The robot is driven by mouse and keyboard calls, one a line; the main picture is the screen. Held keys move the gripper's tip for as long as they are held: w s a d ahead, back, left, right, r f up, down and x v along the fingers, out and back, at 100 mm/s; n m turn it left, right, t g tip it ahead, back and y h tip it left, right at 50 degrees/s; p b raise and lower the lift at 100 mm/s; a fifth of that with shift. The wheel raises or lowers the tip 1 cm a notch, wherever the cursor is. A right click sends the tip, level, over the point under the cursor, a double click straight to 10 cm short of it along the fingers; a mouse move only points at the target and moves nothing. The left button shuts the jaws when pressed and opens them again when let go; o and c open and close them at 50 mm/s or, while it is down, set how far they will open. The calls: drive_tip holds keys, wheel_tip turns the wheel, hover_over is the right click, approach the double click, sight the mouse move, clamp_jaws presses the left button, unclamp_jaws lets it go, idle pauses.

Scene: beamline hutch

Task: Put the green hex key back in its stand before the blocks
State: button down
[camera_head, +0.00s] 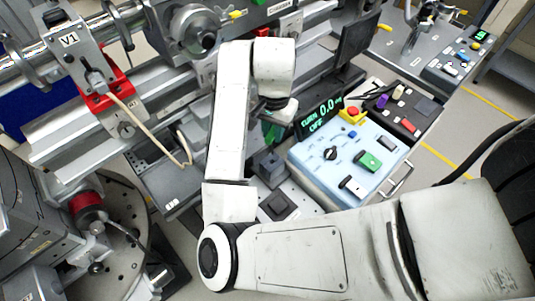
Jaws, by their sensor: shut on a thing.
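My gripper (279,112) points down at the end of my white arm, left of the display on the light blue control box. Its fingers are small and mostly hidden behind the hand and wrist. A small green piece (271,132) shows just below the gripper and looks like the green hex key held in it. Its full shape is hidden. A small grey block-like holder (270,166) stands below it; I cannot tell whether this is the stand. A green block (368,161), a small blue one (359,140) and a white and black one (352,187) sit on the control box.
The light blue control box (313,167) carries a red and yellow button (352,113). Behind it, a dark tray holds purple (382,102) and red (408,125) pieces. Beamline rails and a red clamp (105,92) with a hanging cable fill the upper left.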

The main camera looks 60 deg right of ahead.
wheel_tip(320, 180, down, 5)
drive_tip(key=shift+w+d+f, duration=0.1)
drive_tip(key=shift+f, duration=2.15)
drive_tip(key=shift+f, duration=0.25)
drive_tip(key=c, duration=1)
unclamp_jaws()
drive_tip(key=shift+r, duration=0.1)
